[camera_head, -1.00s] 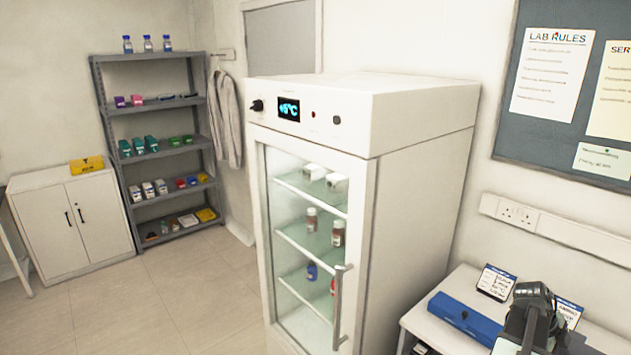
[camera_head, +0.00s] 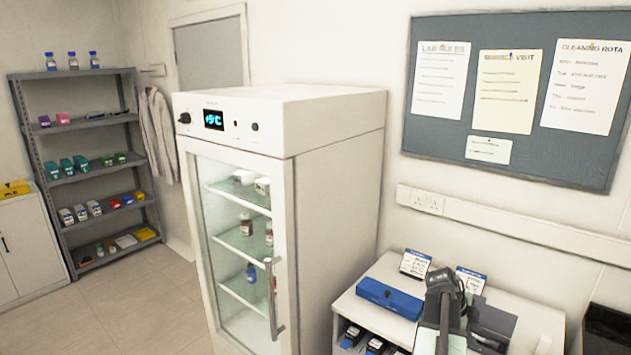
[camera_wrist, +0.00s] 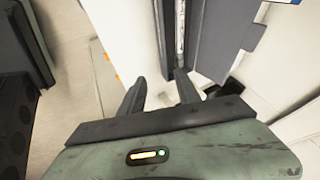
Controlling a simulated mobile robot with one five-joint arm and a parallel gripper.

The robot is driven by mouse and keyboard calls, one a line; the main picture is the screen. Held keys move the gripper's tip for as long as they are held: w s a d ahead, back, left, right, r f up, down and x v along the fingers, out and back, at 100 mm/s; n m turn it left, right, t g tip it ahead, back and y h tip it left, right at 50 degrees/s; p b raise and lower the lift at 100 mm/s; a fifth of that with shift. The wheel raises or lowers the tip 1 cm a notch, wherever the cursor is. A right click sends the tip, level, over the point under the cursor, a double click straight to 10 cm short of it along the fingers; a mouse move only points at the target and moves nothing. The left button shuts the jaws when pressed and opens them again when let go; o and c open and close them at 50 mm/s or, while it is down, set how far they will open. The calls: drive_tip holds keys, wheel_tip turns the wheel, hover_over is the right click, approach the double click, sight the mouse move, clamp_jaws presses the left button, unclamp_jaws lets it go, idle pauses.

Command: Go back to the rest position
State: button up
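My gripper (camera_wrist: 160,90) shows in the wrist view with its two dark fingers spread apart. Nothing is held between them. Behind the fingers are pale surfaces and a dark grey upright part that I cannot identify. In the head view my arm is folded at the lower right, in front of the white table (camera_head: 535,325). The fingertips cannot be made out there.
A white glass-door fridge (camera_head: 335,190) stands left of the table, its door shut. A blue box (camera_head: 390,298) and two small cards stand on the table. A grey shelf rack (camera_head: 100,124) and a white cabinet (camera_head: 30,245) are at the far left. The floor (camera_head: 140,310) before them is clear.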

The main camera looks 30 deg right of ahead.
drive_tip(key=w+a+f+n+t, duration=0.1)
drive_tip(key=w+a+n+t, duration=0.3)
drive_tip(key=w+a, duration=1.6)
drive_tip(key=w+a+f+n+y, duration=0.1)
drive_tip(key=w+a+n, duration=0.25)
drive_tip(key=a, duration=0.65)
drive_tip(key=w+a+f+n+y, duration=0.1)
drive_tip(key=w+a+n, duration=0.3)
drive_tip(key=a, duration=0.6)
drive_tip(key=s+a+n+y, duration=0.2)
drive_tip(key=s+a+n, duration=0.1)
drive_tip(key=a+n, duration=0.6)
drive_tip(key=s+a+f+n+g+y, duration=0.1)
drive_tip(key=s+a+n+y, duration=0.1)
drive_tip(key=a+n, duration=0.8)
drive_tip(key=shift+s+a+n, duration=0.25)
drive_tip(key=shift+s+n, duration=0.2)
